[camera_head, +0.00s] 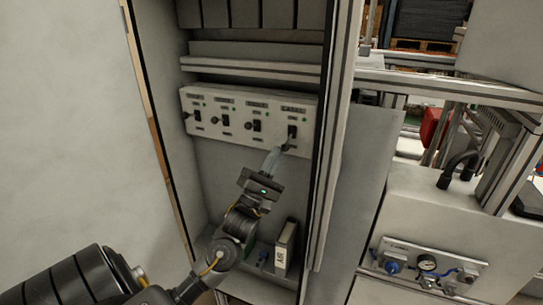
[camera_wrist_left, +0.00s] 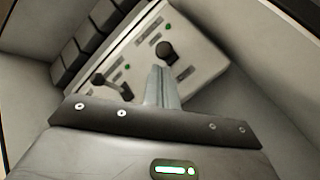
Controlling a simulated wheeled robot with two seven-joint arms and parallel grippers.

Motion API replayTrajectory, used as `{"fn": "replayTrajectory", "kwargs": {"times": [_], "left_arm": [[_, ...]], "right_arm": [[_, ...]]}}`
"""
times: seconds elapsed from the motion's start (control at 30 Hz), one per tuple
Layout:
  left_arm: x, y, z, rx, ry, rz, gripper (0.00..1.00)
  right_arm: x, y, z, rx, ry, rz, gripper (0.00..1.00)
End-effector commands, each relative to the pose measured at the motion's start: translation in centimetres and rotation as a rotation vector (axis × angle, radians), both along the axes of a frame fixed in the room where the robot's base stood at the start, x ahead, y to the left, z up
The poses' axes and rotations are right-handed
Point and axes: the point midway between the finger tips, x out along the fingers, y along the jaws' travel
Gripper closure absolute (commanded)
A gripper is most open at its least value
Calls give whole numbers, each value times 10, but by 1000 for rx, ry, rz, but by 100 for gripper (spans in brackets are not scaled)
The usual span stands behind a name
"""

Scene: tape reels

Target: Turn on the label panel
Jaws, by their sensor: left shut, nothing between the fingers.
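The switch panel (camera_head: 240,121) is a pale box with a row of several black toggle switches, each with a small label and green light, inside an open cabinet. My left gripper (camera_head: 282,149) is shut and empty, its fingertips just below the rightmost switch (camera_head: 292,131). In the left wrist view the closed fingers (camera_wrist_left: 160,88) point at the panel (camera_wrist_left: 195,70), close under one black switch knob (camera_wrist_left: 167,50). Another switch (camera_wrist_left: 112,85) lies to the left there. I cannot tell whether the fingertips touch the switch. The label text is too small to read. My right gripper is out of view.
The cabinet's metal post (camera_head: 330,150) stands close right of my left gripper, and its open door (camera_head: 80,120) fills the left. A white binder (camera_head: 286,247) stands on the cabinet floor.

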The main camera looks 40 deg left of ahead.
Motion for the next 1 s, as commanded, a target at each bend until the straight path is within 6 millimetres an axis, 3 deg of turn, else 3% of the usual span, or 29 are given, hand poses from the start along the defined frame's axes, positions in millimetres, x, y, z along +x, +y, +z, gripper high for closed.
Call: {"fn": "replayTrajectory", "kwargs": {"times": [1.0], "left_arm": [[-6, -2, 11, 0, -1, 0, 100]], "right_arm": [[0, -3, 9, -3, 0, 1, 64]]}}
